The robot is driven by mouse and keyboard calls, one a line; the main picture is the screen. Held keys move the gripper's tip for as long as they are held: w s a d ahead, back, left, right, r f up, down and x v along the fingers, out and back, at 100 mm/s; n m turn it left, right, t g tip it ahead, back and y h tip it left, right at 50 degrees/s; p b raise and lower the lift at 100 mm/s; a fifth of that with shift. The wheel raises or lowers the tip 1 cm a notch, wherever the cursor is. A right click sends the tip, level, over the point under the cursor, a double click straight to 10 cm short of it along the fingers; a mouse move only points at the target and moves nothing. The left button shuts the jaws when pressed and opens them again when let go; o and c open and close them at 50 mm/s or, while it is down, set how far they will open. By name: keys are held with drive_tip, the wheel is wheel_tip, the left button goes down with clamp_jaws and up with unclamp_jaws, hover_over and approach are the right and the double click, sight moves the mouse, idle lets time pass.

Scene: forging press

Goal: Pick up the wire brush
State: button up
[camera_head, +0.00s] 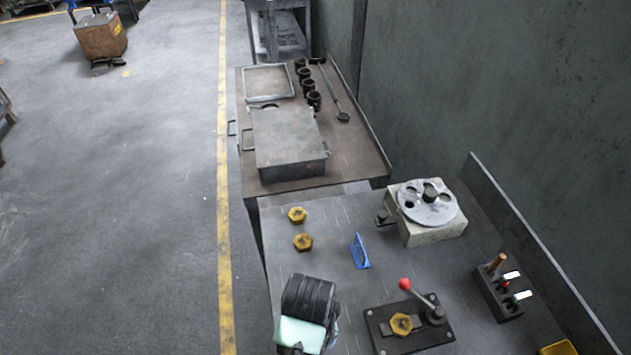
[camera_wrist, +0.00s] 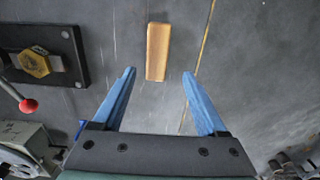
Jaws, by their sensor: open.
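A wooden block-shaped piece (camera_wrist: 158,50), which looks like the back of the wire brush, lies on the grey bench top in the wrist view. No bristles show. My gripper (camera_wrist: 159,73) is open, its two blue fingers spread on either side of the line to the block. The block's near end lies between the fingertips in the picture; I see no contact, and the height gap is hard to judge. In the head view my dark wrist (camera_head: 309,297) is over the bench's front left, and the brush is not visible there.
A plate with a red-knobbed lever (camera_head: 405,285) and brass nut stands beside the brush. Two brass nuts (camera_head: 303,242), a blue bracket (camera_head: 361,252), a round indexing fixture (camera_head: 428,205) and a tool holder (camera_head: 497,292) share the bench. A wall is on the right.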

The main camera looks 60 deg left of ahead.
drive_tip(key=shift+d+f+p, duration=0.2)
drive_tip(key=shift+f+p, duration=0.05)
drive_tip(key=shift+f, duration=1.25)
drive_tip(key=shift+d+f+p, duration=0.2)
drive_tip(key=shift+f, duration=1.3)
drive_tip(key=shift+w, duration=0.1)
clamp_jaws()
